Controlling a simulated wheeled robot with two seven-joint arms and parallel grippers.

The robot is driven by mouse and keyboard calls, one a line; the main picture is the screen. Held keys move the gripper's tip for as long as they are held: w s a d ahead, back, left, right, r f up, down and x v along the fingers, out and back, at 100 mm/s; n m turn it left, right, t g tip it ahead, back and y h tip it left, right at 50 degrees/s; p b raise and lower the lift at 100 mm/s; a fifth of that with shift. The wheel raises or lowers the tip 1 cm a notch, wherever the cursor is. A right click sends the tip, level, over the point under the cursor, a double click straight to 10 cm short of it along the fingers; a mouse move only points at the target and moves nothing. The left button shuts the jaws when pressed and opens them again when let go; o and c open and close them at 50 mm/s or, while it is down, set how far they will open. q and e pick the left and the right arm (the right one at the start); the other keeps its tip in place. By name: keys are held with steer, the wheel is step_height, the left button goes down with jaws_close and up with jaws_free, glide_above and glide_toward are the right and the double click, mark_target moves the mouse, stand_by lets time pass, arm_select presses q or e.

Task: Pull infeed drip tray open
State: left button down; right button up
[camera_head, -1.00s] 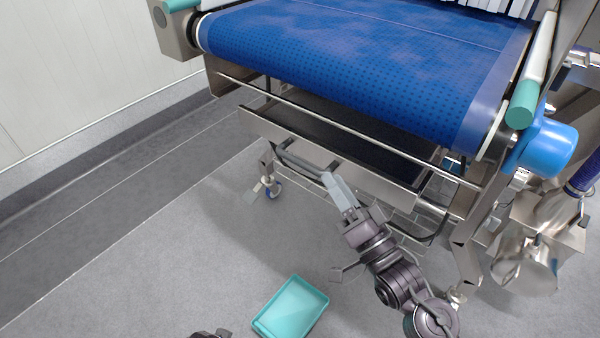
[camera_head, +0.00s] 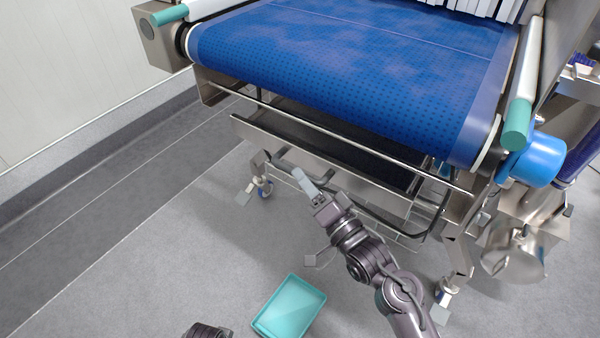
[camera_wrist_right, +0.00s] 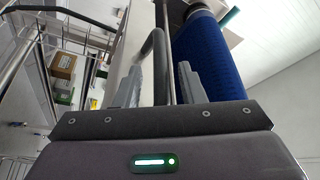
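The infeed drip tray is the wide steel tray (camera_head: 262,132) with a dark inside, under the front of the blue conveyor belt. A dark bar handle (camera_head: 385,219) runs along its front. My right gripper (camera_head: 299,174) is at the left part of this bar, below the tray's front wall. In the right wrist view the two fingers (camera_wrist_right: 159,83) are apart, and the curved dark bar (camera_wrist_right: 153,45) shows between them; whether they touch it is unclear. A dark part at the bottom edge seems to be my left gripper (camera_head: 207,331), mostly cut off.
The blue belt (camera_head: 340,70) overhangs the tray. Steel legs with casters (camera_head: 264,190) stand at both sides. A teal tray (camera_head: 290,306) lies low in front. Steel and blue machinery (camera_head: 535,160) is at the right. The grey floor (camera_head: 150,270) at left is clear.

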steer(key=shift+x, duration=1.15)
steer(key=shift+c, duration=0.2)
jaws_close()
